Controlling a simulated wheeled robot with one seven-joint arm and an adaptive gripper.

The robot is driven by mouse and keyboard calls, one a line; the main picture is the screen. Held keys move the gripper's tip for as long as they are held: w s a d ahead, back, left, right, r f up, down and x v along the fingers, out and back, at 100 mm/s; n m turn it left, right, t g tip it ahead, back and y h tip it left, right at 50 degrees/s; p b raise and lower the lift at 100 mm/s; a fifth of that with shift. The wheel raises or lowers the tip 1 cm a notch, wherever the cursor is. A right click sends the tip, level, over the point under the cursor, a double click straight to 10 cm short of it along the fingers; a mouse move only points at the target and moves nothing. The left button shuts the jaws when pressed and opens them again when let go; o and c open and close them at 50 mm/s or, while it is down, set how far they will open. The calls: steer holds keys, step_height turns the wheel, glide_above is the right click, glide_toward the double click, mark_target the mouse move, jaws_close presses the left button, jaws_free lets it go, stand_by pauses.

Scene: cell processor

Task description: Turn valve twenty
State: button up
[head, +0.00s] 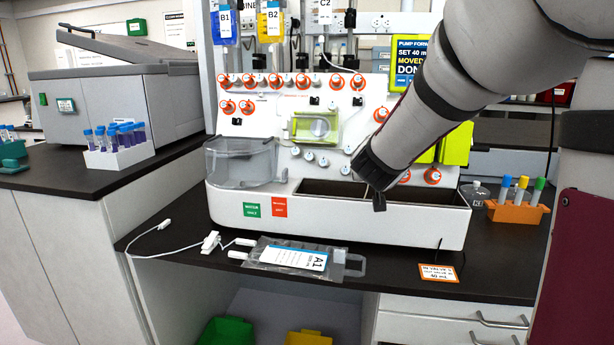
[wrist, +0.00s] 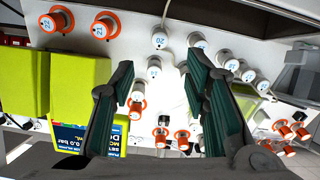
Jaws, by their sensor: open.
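My gripper (head: 374,190) is in front of the right part of the white cell processor (head: 340,229), over its trough, in the head view. In the wrist view my gripper (wrist: 160,82) is open and empty, with its green-padded fingers spread apart. A white round knob (wrist: 154,68), which seems to be marked 20, shows between and beyond the fingertips, apart from them. Another white knob (wrist: 160,40) is just above it. In the head view a row of white knobs (head: 309,156) runs on the panel; their numbers are too small to read there.
Orange-ringed knobs (head: 302,80) line the panel. A clear canister (head: 240,162) is at its left, and yellow-green blocks (head: 456,145) stand at its right. A fluid bag (head: 292,257) lies on the dark bench in front. An orange tube rack (head: 518,208) is at right.

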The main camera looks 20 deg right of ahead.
steer(key=b+x, duration=0.4)
steer(key=x, duration=0.7)
steer(key=shift+w, duration=0.1)
jaws_close()
